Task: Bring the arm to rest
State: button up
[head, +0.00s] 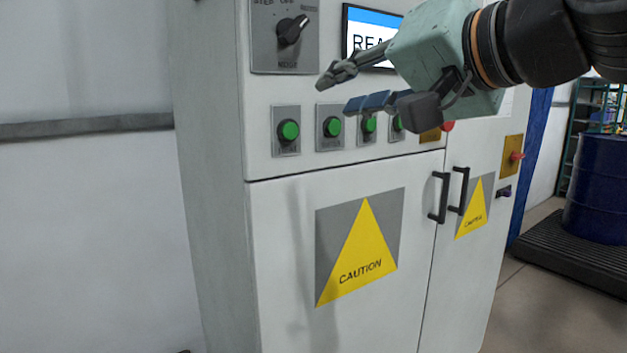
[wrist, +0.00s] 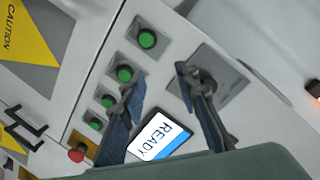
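My gripper (head: 337,96) is in front of the upper part of a white control cabinet (head: 215,200), pointing left in the head view. Its two fingers are apart with nothing between them. In the wrist view the open fingertips (wrist: 157,76) have the cabinet panel behind them. A screen (head: 370,24) is partly hidden behind my gripper; in the wrist view the screen (wrist: 158,136) reads READY. A row of green buttons, including a left one (head: 289,130), sits below the gripper, and some are partly covered. Whether the fingers touch the panel cannot be told.
A mode knob (head: 291,29) is at upper left. Black door handles (head: 439,197) stick out below the gripper. A red button (head: 516,156) is on the cabinet's right. A blue barrel (head: 600,190) stands on a black pallet (head: 575,250) at far right.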

jog(key=s+d+f+n+g+h, duration=0.1)
jog(key=s+d+f+g+h, duration=0.25)
jog(key=f, duration=0.95)
jog(key=s+d+f+g+h, duration=0.2)
jog(key=s+f, duration=0.3)
jog(key=f, duration=0.8)
jog(key=s+d+f+n+g+h, duration=0.1)
jog(key=s+d+f+g+h, duration=0.2)
jog(key=f, duration=1)
notch_tip(320, 180, up, 20)
jog(key=p, duration=2)
jog(key=shift+s+r+t, duration=0.15)
jog(key=shift+t, duration=0.2)
